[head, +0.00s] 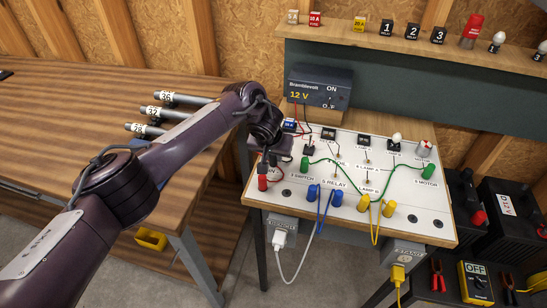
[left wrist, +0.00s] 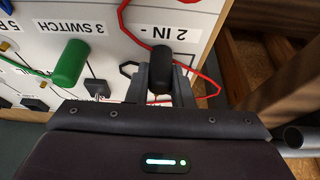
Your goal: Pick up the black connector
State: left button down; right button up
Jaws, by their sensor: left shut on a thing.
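The black connector (left wrist: 161,62) stands at the "2 IN -" label of the white board (left wrist: 205,18) in the left wrist view. My left gripper (left wrist: 161,84) is shut on it, with one finger on each side. In the head view the same gripper (head: 270,162) is over the left end of the board (head: 345,205), and the arm and fingers hide most of the connector. Whether its lower end is still seated in the board is hidden.
A red connector (head: 262,183) stands close to the gripper. A green connector (left wrist: 71,62) is beside "3 SWITCH". Blue (head: 313,194) and yellow (head: 363,203) connectors with cables stand along the front. A 12 V supply (head: 320,86) stands behind; a thin red wire (left wrist: 207,78) curves around the gripper.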

pick_arm(q)
notch_tip(320, 180, up, 20)
jog(key=p, duration=0.4)
dwell(0.3)
